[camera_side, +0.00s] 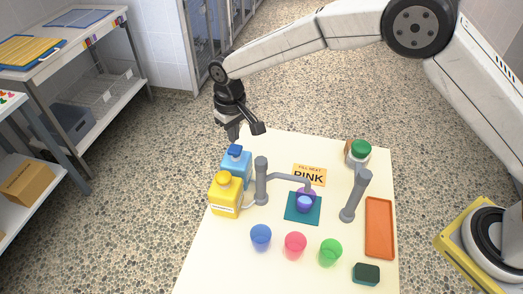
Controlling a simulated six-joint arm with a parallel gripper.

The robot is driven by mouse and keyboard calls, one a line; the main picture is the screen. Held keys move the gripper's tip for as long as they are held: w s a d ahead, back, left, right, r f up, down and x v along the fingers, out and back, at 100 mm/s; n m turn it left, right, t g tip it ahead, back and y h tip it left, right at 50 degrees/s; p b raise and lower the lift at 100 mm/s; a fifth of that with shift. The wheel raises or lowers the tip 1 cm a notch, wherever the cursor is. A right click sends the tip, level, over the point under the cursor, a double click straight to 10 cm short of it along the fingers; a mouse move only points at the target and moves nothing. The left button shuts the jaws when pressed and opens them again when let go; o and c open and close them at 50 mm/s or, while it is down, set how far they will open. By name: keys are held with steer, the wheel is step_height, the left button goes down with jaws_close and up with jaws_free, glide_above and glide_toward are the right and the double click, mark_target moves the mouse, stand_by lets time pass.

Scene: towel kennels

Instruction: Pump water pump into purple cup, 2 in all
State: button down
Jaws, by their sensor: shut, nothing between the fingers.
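The purple cup (306,203) stands on a teal square mat (290,214), with the end of a grey spout over it. The spout runs right from a grey post (261,182), which looks like the water pump. A second grey post (355,196) leans to the right of the mat; I cannot tell whether it is part of the pump. My gripper (246,133) is shut and empty, above the table's back left edge, close to the blue pump bottle (236,166). The cup's contents cannot be made out clearly.
A yellow pump bottle (225,196) stands at the left. Blue (261,237), pink (295,245) and green (330,252) cups stand in front. An orange tray (380,228), dark sponge (366,274) and green-lidded jar (359,152) are right. A card (309,175) reads PINK.

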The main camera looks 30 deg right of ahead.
step_height(320, 180, up, 5)
steer(key=shift+r, duration=0.15)
stand_by(0.5)
steer(key=s+d+r+m+t, duration=0.1)
steer(key=s+d, duration=0.3)
steer(key=d, duration=0.4)
steer(key=s+d+m, duration=0.1)
steer(key=s+d, duration=0.4)
steer(key=d, duration=0.3)
steer(key=s+d, duration=0.4)
steer(key=s, duration=0.3)
steer(key=s+d+f+m+t, duration=0.1)
steer(key=s+d, duration=0.3)
steer(key=s, duration=0.3)
steer(key=shift+d+f+t, duration=0.3)
steer(key=shift+d, duration=0.1)
